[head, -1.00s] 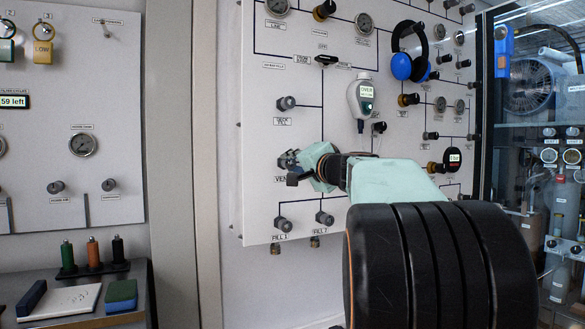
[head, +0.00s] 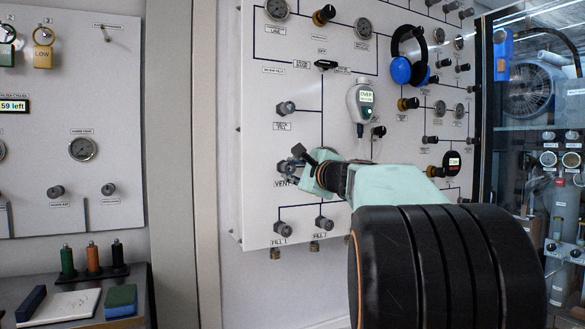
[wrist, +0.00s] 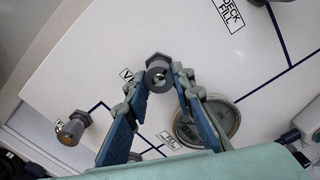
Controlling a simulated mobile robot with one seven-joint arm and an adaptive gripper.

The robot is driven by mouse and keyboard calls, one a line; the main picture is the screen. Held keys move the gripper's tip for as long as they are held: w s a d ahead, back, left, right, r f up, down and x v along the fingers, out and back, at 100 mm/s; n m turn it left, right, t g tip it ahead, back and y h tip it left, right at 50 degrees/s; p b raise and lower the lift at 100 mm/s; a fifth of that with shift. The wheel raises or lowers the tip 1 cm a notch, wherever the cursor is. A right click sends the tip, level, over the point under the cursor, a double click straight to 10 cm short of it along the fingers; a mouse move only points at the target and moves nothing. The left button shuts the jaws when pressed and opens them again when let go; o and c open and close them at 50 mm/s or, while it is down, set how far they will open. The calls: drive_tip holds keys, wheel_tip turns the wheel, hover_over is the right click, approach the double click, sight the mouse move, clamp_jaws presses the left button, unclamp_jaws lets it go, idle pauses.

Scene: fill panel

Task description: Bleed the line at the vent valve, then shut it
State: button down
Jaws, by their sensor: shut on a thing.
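The vent valve is a grey knob beside the VENT label on the white panel. In the head view the knob (head: 286,167) is partly hidden by my gripper (head: 300,168). In the wrist view the vent knob (wrist: 158,68) sits between the tips of my gripper (wrist: 161,86). The two blue-and-grey fingers are closed on it from both sides. The VENT label (head: 285,183) shows just below the knob. I cannot read the knob's turn angle.
The deck fill knob (head: 286,108) is above the vent, and the fill 1 knob (head: 280,227) and fill 2 knob (head: 323,223) are below. A round gauge (wrist: 207,121) is close to my right finger. A handheld meter (head: 361,100) and blue headphones (head: 409,56) hang on the panel.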

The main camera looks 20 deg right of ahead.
drive_tip(key=shift+f+m+p, duration=0.1)
drive_tip(key=shift+m+p, duration=0.5)
drive_tip(key=shift+m, duration=1.5)
drive_tip(key=c, duration=1.6)
unclamp_jaws()
drive_tip(key=s, duration=0.7)
drive_tip(key=shift+s+d, duration=0.1)
drive_tip(key=shift+s, duration=0.15)
